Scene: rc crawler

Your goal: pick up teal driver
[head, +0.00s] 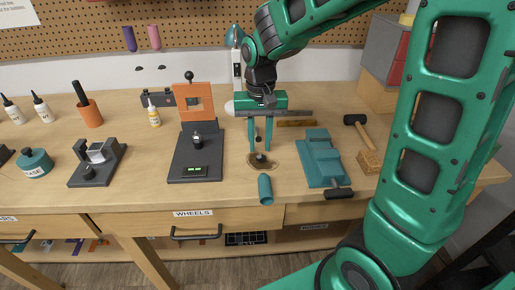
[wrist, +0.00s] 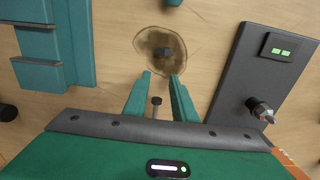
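The teal driver (head: 265,190) lies near the front edge of the wooden bench, its cylindrical teal handle showing in the head view. I cannot make out its shaft. In the wrist view only a sliver of teal (wrist: 173,2), likely its handle, shows at the top edge. My gripper (head: 258,150) points down at the bench behind the driver, over a brown ring stain (wrist: 146,30). Its two teal fingers (wrist: 162,76) are apart with nothing clasped between them. A small dark piece (wrist: 163,53) sits on the stain; I cannot tell what it is.
A teal vise-like block (head: 320,158) stands right of the driver, with a mallet (head: 365,140) beyond. A dark stand with an orange frame (head: 195,150) is to the left. Purple (head: 129,38) and pink (head: 154,37) handles hang on the pegboard. Bare wood surrounds the driver.

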